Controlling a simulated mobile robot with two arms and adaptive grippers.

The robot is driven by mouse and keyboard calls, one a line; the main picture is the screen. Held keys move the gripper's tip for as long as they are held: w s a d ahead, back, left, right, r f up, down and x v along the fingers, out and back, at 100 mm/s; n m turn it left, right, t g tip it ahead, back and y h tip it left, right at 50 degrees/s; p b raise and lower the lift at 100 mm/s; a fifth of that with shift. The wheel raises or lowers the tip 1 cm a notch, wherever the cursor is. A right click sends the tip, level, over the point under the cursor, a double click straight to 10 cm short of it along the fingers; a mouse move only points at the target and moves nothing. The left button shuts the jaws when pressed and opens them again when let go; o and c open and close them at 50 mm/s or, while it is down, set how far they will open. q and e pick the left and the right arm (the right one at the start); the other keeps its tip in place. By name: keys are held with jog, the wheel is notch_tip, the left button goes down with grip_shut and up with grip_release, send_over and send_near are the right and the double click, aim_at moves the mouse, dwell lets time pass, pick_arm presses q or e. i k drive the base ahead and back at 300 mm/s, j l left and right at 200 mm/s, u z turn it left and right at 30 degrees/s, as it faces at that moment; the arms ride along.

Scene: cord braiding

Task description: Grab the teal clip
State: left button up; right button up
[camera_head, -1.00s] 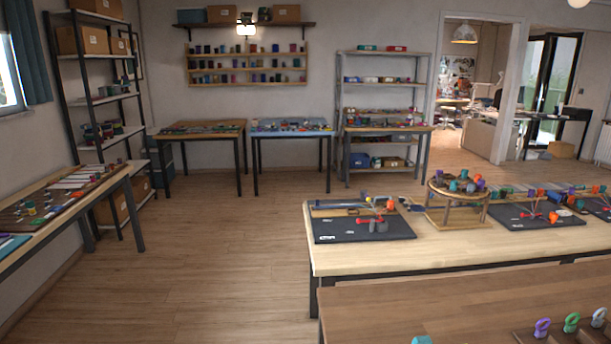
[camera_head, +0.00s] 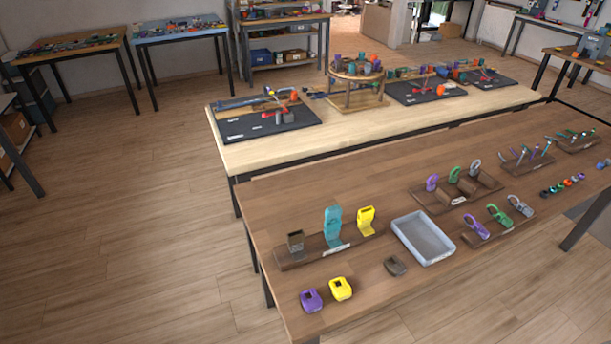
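A teal clip (camera_head: 333,222) stands upright on a low wooden rack (camera_head: 296,254) at the left part of the near brown table. It is the tallest piece on that rack. Neither of my grippers shows in the view.
On the brown table (camera_head: 420,290), a grey tray (camera_head: 423,238) lies right of the rack. Loose purple (camera_head: 311,300), yellow (camera_head: 340,289) and brown (camera_head: 396,266) pieces lie in front. Behind is a lighter table (camera_head: 330,136). Open floor (camera_head: 130,240) lies left.

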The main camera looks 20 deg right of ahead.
aim_at(335, 211)
jog(key=l+z, duration=0.15)
jog(key=l, duration=0.35)
jog(key=i+l+z, duration=0.1)
jog(key=l, duration=0.35)
jog(key=i+l+z, duration=0.15)
jog(key=l, duration=0.3)
jog(key=k, duration=0.05)
